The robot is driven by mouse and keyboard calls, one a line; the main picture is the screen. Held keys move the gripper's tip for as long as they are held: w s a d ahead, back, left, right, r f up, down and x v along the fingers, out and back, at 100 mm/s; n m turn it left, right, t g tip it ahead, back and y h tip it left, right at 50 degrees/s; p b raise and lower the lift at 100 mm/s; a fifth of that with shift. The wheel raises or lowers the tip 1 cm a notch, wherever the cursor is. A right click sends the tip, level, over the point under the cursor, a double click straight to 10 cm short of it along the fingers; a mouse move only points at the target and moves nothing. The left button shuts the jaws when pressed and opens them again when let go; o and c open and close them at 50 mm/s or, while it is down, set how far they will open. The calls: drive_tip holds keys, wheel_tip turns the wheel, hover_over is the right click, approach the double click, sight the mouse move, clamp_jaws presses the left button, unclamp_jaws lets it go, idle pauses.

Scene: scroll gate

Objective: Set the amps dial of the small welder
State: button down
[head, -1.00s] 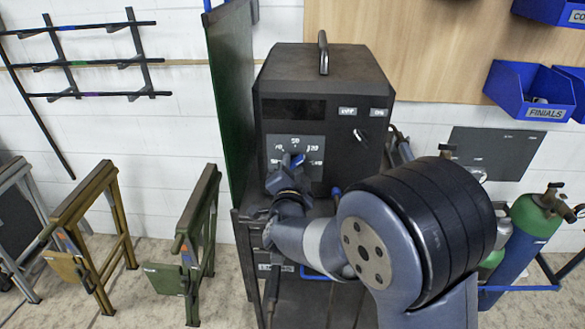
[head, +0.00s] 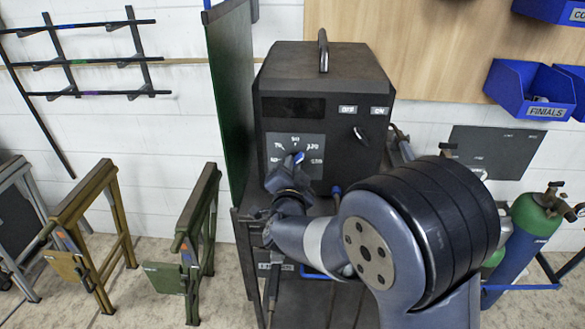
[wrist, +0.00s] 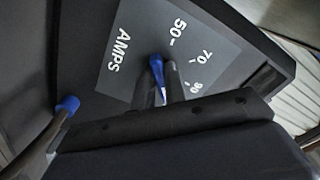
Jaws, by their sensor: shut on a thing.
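The small welder (head: 325,78) is a dark box with a handle on top. Its grey amps plate (head: 282,140) is on the front, with numbers around the dial. The blue amps dial (head: 299,157) has a white pointer line and also shows in the wrist view (wrist: 157,68). In the head view it leans to the upper right, between the top number and the upper-right one. My gripper (head: 292,172) is shut on the dial, a finger on each side of it in the wrist view (wrist: 163,85). In the wrist view 50, 70 and 90 are readable; the gripper hides the marks beyond.
An OFF/ON switch (head: 360,133) is right of the plate. A blue-tipped part (wrist: 68,104) stands close beside my gripper in the wrist view. A green screen (head: 230,100) is left of the welder. Gas cylinders (head: 533,225) stand at the right.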

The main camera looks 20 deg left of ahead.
drive_tip(key=shift+d+f+n, duration=0.1)
drive_tip(key=shift+d+n, duration=0.05)
drive_tip(key=shift+n, duration=2.1)
drive_tip(key=shift+d+n, duration=0.1)
drive_tip(key=shift+n, duration=2.15)
drive_tip(key=c, duration=1.5)
unclamp_jaws()
drive_tip(key=shift+o, duration=0.2)
drive_tip(key=b+v, duration=0.2)
drive_tip(key=v, duration=0.8)
drive_tip(key=shift+s, duration=0.4)
drive_tip(key=shift+w, duration=0.1)
